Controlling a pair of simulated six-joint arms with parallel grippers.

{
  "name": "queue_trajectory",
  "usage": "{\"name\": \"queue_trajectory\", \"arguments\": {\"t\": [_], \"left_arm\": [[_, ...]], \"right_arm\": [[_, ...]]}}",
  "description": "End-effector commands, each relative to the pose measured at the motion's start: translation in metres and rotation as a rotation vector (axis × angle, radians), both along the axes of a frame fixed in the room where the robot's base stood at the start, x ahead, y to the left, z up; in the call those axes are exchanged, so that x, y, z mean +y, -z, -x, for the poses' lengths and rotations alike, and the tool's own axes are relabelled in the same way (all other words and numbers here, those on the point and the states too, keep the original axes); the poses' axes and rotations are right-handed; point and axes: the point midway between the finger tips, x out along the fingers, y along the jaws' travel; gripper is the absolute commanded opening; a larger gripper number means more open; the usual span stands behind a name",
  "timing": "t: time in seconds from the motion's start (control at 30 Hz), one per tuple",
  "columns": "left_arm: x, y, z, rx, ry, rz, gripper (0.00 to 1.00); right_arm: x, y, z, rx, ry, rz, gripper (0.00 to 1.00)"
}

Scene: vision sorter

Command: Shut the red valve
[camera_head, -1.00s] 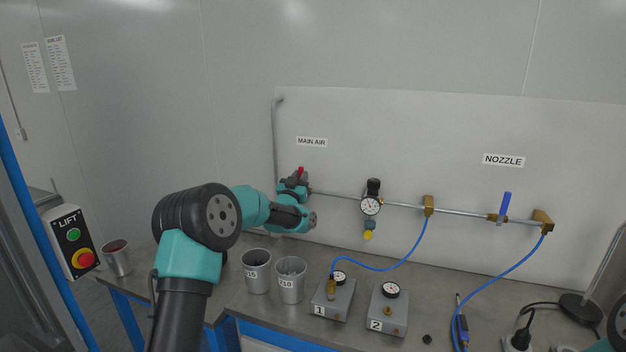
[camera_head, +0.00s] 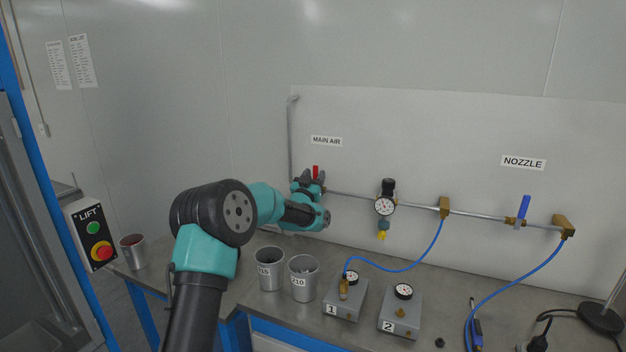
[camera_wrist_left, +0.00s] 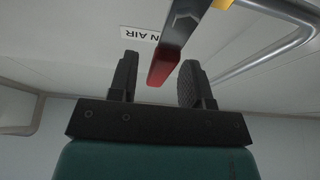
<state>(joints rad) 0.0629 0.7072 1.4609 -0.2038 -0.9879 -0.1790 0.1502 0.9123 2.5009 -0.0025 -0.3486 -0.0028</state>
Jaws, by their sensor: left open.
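The red valve handle (camera_head: 315,171) stands upright on the pipe below the MAIN AIR label (camera_head: 326,140). My left gripper (camera_head: 311,178) is at the handle, with its dark fingers open around it. In the left wrist view the red handle end (camera_wrist_left: 163,68) lies between the two open fingers of my left gripper (camera_wrist_left: 159,72), nearer the right finger. Whether a finger touches it I cannot tell. The valve body is mostly hidden behind my left gripper in the head view. My right gripper is not in view.
A pressure gauge (camera_head: 384,206) and a blue-handled valve (camera_head: 524,208) under the NOZZLE label sit farther right on the pipe. Grey cups (camera_head: 270,273), boxes 1 and 2 (camera_head: 401,315) and blue hoses (camera_head: 400,270) are on the bench below. A LIFT button box (camera_head: 91,232) is at left.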

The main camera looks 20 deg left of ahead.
Motion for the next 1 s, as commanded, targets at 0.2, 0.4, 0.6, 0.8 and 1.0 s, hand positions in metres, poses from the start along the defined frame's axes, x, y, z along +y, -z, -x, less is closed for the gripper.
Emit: {"name": "queue_trajectory", "arguments": {"t": [0.2,0.4,0.6,0.8,1.0], "left_arm": [[0.000,0.003,0.006,0.000,0.000,-0.001,0.45],[0.000,0.011,0.027,0.002,0.000,-0.001,0.45],[-0.001,0.023,0.055,0.002,0.000,-0.001,0.45],[-0.002,0.036,0.086,0.002,0.000,0.000,0.45],[-0.002,0.049,0.118,0.003,0.000,0.000,0.45]], "right_arm": [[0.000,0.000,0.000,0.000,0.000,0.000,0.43],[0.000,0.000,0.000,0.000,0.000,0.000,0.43],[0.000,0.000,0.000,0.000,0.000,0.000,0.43],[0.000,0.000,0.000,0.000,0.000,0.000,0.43],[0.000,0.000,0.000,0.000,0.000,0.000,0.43]]}}
